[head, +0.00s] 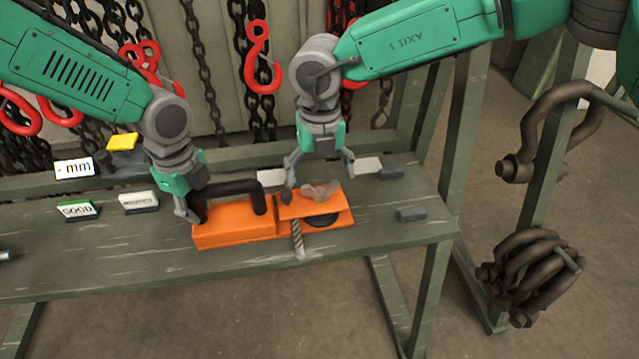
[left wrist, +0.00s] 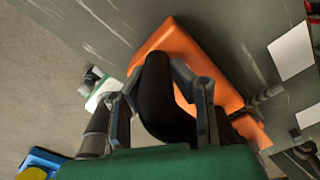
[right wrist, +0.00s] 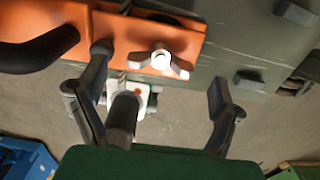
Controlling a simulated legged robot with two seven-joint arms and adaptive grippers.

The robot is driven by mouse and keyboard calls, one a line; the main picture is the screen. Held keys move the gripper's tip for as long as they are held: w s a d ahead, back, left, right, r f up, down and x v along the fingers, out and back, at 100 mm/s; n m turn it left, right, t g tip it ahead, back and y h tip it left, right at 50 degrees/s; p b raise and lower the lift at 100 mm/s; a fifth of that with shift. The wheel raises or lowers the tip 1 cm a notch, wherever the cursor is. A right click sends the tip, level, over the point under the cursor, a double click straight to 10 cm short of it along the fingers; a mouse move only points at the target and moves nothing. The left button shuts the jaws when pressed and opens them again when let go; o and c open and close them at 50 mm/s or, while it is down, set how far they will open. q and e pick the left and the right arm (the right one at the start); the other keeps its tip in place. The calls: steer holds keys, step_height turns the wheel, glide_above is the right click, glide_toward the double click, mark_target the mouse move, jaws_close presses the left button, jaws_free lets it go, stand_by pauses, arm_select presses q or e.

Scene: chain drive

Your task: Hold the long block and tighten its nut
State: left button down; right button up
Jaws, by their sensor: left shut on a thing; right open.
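The long orange block (head: 235,226) lies on the green bench near its front edge, with a bent black handle (head: 240,188) on top. My left gripper (head: 190,214) is shut on the handle's left end; the left wrist view shows the black handle (left wrist: 160,85) between its fingers. A grey wing nut (head: 322,190) sits on the block's right part; it also shows in the right wrist view (right wrist: 162,62). My right gripper (head: 320,178) is open above the nut, its fingers apart to either side. I cannot tell whether either finger touches the nut or block.
A twisted metal rod (head: 298,240) shows at the block's front. A "GOOD" sign (head: 78,210), a "mm" sign (head: 75,167) and a yellow-topped item (head: 122,142) stand left. Small grey blocks (head: 412,214) lie right. Chains and red hooks (head: 262,60) hang behind.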

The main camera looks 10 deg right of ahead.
mark_target(320, 183)
steer(key=shift+r, duration=2.1)
steer(key=shift+d, duration=0.1)
arm_select(q)
steer(key=c, duration=1.3)
jaws_free()
steer(key=shift+r, duration=0.1)
